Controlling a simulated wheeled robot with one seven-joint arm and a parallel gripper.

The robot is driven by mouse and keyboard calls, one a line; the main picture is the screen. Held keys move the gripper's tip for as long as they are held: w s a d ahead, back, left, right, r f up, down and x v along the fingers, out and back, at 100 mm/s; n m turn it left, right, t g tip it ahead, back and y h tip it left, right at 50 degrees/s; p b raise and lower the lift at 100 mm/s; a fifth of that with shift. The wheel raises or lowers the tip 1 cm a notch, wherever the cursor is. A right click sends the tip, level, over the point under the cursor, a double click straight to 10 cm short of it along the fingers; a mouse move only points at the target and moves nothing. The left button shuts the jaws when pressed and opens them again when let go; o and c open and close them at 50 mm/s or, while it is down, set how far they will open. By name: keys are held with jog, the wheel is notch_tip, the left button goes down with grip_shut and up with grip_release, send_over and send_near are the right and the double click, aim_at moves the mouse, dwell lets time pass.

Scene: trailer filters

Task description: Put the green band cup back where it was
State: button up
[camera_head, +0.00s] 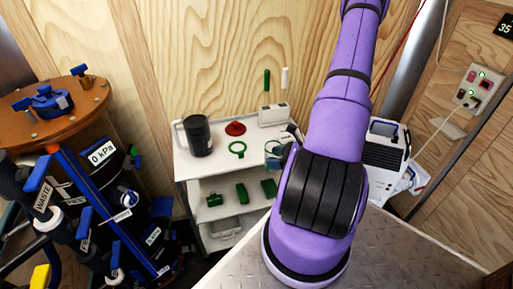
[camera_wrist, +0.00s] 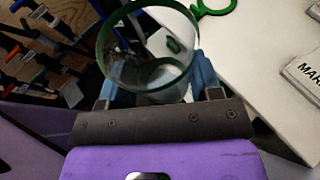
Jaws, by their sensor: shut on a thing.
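The green band cup (camera_wrist: 148,72) is a clear cup with a green band around its rim. In the wrist view it sits between the blue fingers of my gripper (camera_wrist: 156,82), which is shut on it. In the head view the cup (camera_head: 272,149) shows small at the right part of the white cart's top (camera_head: 215,170), near its front edge, with my gripper (camera_head: 283,152) partly hidden behind my purple arm. Whether the cup touches the cart cannot be told. A flat green ring (camera_head: 237,148) lies on the cart top, left of the cup; it also shows in the wrist view (camera_wrist: 214,4).
The cart top also holds a dark canister (camera_head: 198,136), a red coiled thing (camera_head: 235,128) and a white block (camera_head: 272,115) with a green stick and a white stick above it. Green items (camera_head: 242,193) lie on the shelf below. Blue-handled valve equipment (camera_head: 90,215) stands at left.

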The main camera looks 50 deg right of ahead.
jog(key=w+d, duration=0.3)
jog(key=w, duration=0.1)
jog(key=w+d+f, duration=0.1)
jog(key=w+d, duration=0.2)
jog(key=w, duration=0.1)
jog(key=w+d, duration=0.3)
jog(key=w, duration=0.2)
jog(key=shift+w+f, duration=0.1)
jog(key=shift+f, duration=0.15)
jog(key=shift+a+f, duration=0.1)
jog(key=shift+f, duration=1.65)
jog(key=shift+f, duration=0.15)
jog(key=o, duration=1)
